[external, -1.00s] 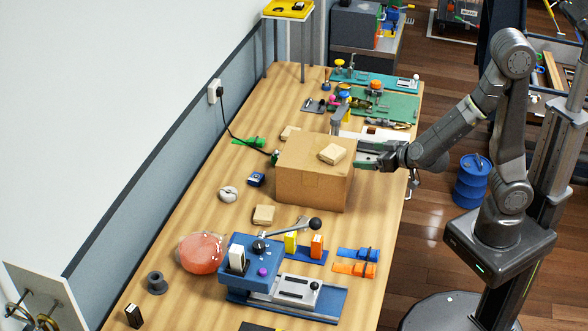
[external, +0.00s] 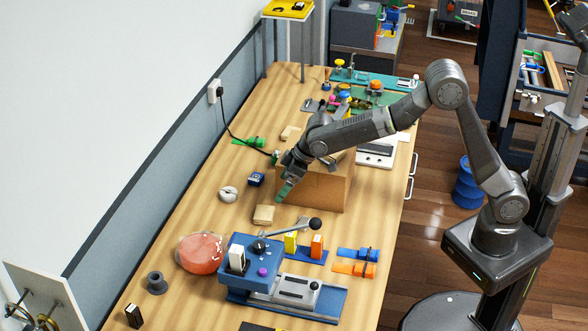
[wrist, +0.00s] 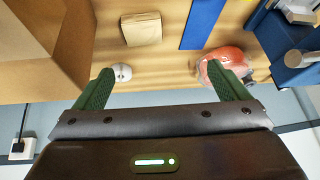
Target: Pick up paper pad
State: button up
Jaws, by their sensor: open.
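A tan paper pad (external: 264,215) lies flat on the wooden table, left of and in front of the cardboard box. It also shows in the wrist view (wrist: 141,29), near the top, beyond the fingertips and between their lines. My gripper (external: 284,191) is open and empty, pointing down beside the box's left front corner. Its green fingers stand wide apart in the wrist view (wrist: 159,68). The gripper is apart from the pad, up and right of it in the external view. Another small tan block (external: 290,132) lies behind the box.
The cardboard box (external: 312,189) stands close to my gripper, and my arm passes over it.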

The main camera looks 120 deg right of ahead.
jog(key=d+g, duration=0.2)
jog(key=p, duration=0.1)
send_over(265, 211)
jog(key=s+a, duration=0.2)
jog(key=f, duration=0.8)
jog(key=shift+d, duration=0.25)
jog(key=shift+w+p+x, duration=0.2)
jog(key=shift+p+x, duration=0.95)
jog(key=shift+x, duration=1.55)
jog(key=shift+r, duration=0.1)
jog(key=c, duration=1)
